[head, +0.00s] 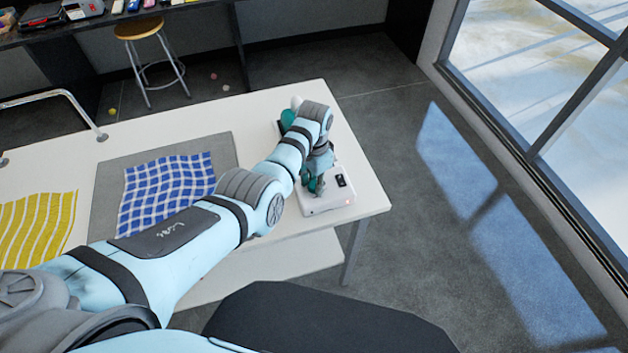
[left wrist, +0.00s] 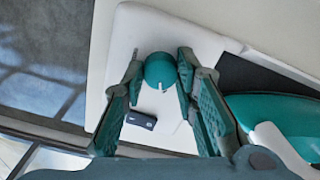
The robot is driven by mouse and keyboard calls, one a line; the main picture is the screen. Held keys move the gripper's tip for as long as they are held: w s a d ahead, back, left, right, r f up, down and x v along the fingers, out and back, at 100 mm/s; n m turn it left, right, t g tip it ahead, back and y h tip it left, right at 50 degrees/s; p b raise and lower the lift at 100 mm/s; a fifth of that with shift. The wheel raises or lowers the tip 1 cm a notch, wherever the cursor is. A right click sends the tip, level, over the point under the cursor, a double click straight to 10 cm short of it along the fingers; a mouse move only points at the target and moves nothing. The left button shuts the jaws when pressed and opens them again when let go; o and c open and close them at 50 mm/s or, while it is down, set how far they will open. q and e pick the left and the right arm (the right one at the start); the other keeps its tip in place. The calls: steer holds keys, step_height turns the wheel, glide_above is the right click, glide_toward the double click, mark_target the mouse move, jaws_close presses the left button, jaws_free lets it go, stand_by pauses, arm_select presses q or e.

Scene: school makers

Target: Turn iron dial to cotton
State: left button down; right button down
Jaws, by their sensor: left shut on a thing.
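The round teal dial (left wrist: 159,70) sits on a white station (head: 328,203) at the table's right end. My left gripper (head: 315,186) reaches down over the station from above. In the left wrist view its two fingers (left wrist: 160,64) are on either side of the dial, shut on it. A small white mark on the dial points toward the bottom of that view, on the side of a small dark panel (left wrist: 141,120). No dial labels can be read. The teal and white iron (head: 288,117) rests behind my wrist, partly hidden; it also shows in the left wrist view (left wrist: 270,108). My right gripper is out of view.
A blue checked cloth (head: 168,190) lies on a grey mat (head: 103,203) left of my arm, and a yellow striped cloth (head: 38,225) lies farther left. A stool (head: 141,28) stands behind the white table (head: 255,113). The floor to the right is clear up to the windows.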

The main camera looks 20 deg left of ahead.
arm_select(q)
steer(key=m, duration=0.5)
steer(key=shift+r+m, duration=0.1)
steer(key=shift+m, duration=0.2)
steer(key=m, duration=0.5)
steer(key=shift+w, duration=0.1)
steer(key=m, duration=0.5)
steer(key=shift+m, duration=0.4)
steer(key=m, duration=0.5)
steer(key=shift+m, duration=0.3)
steer(key=c, duration=1.2)
jaws_free()
steer(key=shift+c, duration=0.2)
